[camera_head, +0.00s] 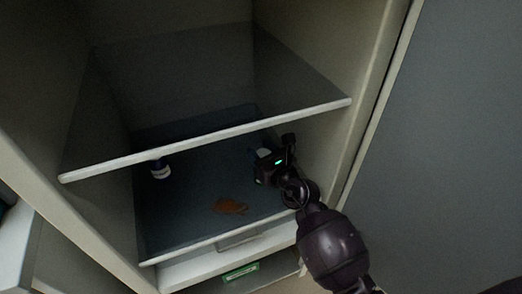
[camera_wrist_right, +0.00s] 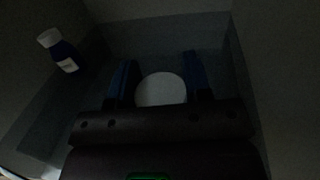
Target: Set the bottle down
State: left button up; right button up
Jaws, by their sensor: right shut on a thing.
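My right gripper (camera_head: 274,165) reaches into the cabinet, under the upper shelf, near its right wall. It is shut on a bottle whose pale round top (camera_wrist_right: 161,90) shows between the two blue fingers in the right wrist view. In the head view only a small pale part of this bottle (camera_head: 263,152) shows past the gripper. Its lower part is hidden, so I cannot tell whether it touches the lower shelf (camera_head: 190,220). My left gripper is not in view.
Another bottle, white and dark blue (camera_head: 160,170), stands at the left on the lower shelf. An orange-brown patch (camera_head: 229,206) lies near the middle front. The upper shelf (camera_head: 210,130) with its pale front edge hangs above my gripper. The cabinet's right wall is close.

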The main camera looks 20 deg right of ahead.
jog(key=o, duration=1.3)
jog(key=shift+f, duration=0.1)
jog(key=shift+c, duration=0.2)
jog(key=shift+r, duration=0.2)
jog(key=p+v, duration=0.1)
jog(key=v, duration=1.1)
jog(key=shift+p, duration=0.3)
